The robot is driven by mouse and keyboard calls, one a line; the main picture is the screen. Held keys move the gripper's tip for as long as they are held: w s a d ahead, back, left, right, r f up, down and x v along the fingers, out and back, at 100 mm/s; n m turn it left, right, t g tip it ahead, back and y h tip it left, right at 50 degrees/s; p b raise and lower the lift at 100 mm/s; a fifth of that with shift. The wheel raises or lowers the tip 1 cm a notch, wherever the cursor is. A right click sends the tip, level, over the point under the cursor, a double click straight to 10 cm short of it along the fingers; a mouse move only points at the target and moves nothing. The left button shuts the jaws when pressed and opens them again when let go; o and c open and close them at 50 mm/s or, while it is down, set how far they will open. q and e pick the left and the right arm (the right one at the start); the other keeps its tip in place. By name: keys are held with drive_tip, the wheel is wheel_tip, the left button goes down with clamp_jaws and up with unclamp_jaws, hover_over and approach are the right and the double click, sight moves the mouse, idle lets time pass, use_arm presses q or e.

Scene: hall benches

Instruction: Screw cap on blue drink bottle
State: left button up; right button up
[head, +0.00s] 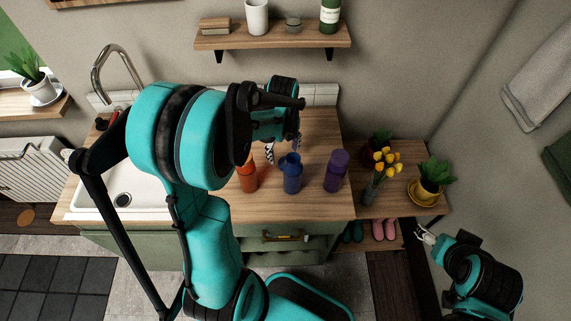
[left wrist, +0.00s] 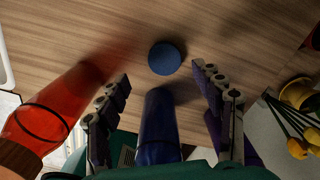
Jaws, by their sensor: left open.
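The blue drink bottle (head: 291,176) stands upright on the wooden counter, between an orange-red bottle and a purple one. In the left wrist view its body (left wrist: 158,130) shows low between my fingers; its top is not clear. A round blue cap (left wrist: 165,58) appears to lie flat on the wood just beyond the bottle. In the head view I cannot make out the cap. My left gripper (head: 284,149) is open and empty above and behind the blue bottle; its spread fingers also show in the left wrist view (left wrist: 162,76). My right gripper (head: 426,235) hangs off the counter at right; its jaw is unclear.
The orange-red bottle (head: 248,177) and purple bottle (head: 336,171) stand close on either side. A sink (head: 92,195) is at left. Yellow flowers (head: 385,160) and a potted plant (head: 433,175) stand at right. A wall shelf (head: 272,38) is above.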

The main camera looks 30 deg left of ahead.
use_arm(q)
drive_tip(key=shift+f, duration=0.25)
drive_tip(key=f, duration=0.1)
drive_tip(key=f+b, duration=0.1)
drive_tip(key=f, duration=0.1)
drive_tip(key=f+b, duration=0.1)
drive_tip(key=f, duration=0.1)
drive_tip(key=shift+w+d, duration=0.15)
drive_tip(key=shift+w, duration=0.2)
drive_tip(key=shift+c, duration=0.4)
drive_tip(key=c, duration=0.7)
